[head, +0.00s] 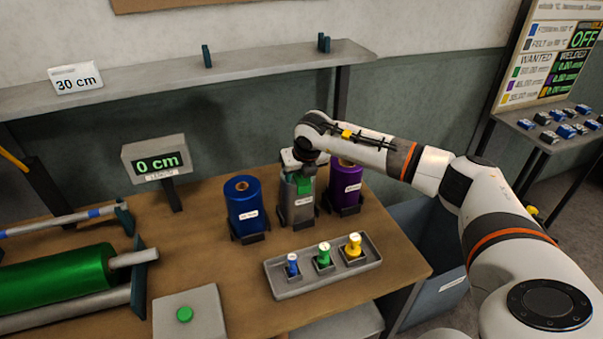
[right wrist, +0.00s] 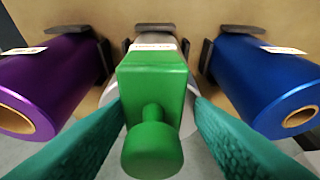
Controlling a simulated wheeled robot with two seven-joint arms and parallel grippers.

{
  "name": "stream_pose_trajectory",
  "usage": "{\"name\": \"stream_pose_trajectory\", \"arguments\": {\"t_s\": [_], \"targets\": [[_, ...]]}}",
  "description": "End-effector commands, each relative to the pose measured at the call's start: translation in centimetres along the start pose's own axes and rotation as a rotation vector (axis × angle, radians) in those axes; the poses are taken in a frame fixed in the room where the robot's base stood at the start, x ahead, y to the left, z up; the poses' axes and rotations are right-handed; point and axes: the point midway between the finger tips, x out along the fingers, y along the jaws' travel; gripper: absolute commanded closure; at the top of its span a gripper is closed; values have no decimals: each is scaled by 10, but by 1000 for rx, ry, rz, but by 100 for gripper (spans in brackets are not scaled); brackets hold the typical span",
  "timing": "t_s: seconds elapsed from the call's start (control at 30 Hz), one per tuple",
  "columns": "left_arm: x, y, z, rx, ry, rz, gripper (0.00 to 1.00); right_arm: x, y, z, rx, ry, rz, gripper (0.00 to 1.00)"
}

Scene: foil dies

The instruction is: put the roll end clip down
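The green clip (right wrist: 152,85) is a block with a round knob facing the right wrist camera. In the head view the clip (head: 303,184) is at the top of the upright grey roll (head: 298,207); whether it rests on the roll is unclear. In the head view the right gripper (head: 300,168) points down over the grey roll. My left gripper is not in view.
A blue roll (head: 243,208) and a purple roll (head: 345,185) stand close on either side. A grey tray (head: 325,278) with blue, green and yellow knobbed pieces lies in front. A green roll (head: 55,278) and a button box (head: 190,312) are at left. A shelf (head: 150,85) runs behind.

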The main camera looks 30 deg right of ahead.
Motion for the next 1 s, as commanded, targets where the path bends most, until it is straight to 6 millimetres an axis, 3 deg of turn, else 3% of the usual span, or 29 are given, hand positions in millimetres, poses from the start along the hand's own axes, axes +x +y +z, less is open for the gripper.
{"name": "stream_pose_trajectory", "arguments": {"t_s": [0.03, 0.27, 0.5, 0.57, 0.8, 1.0], "targets": [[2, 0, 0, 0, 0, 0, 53, 13, 4, 14, -2, -35, 16, 43], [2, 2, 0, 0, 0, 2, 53, 13, 6, 14, 0, -36, 20, 43], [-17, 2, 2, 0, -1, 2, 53, -4, 6, 6, 1, -35, 21, 43], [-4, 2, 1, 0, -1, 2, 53, -7, 6, 8, 0, -30, 18, 43], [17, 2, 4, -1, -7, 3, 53, -66, 4, 4, -2, -19, 15, 43], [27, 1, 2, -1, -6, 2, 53, -104, 3, 2, -3, -16, 13, 43]]}}
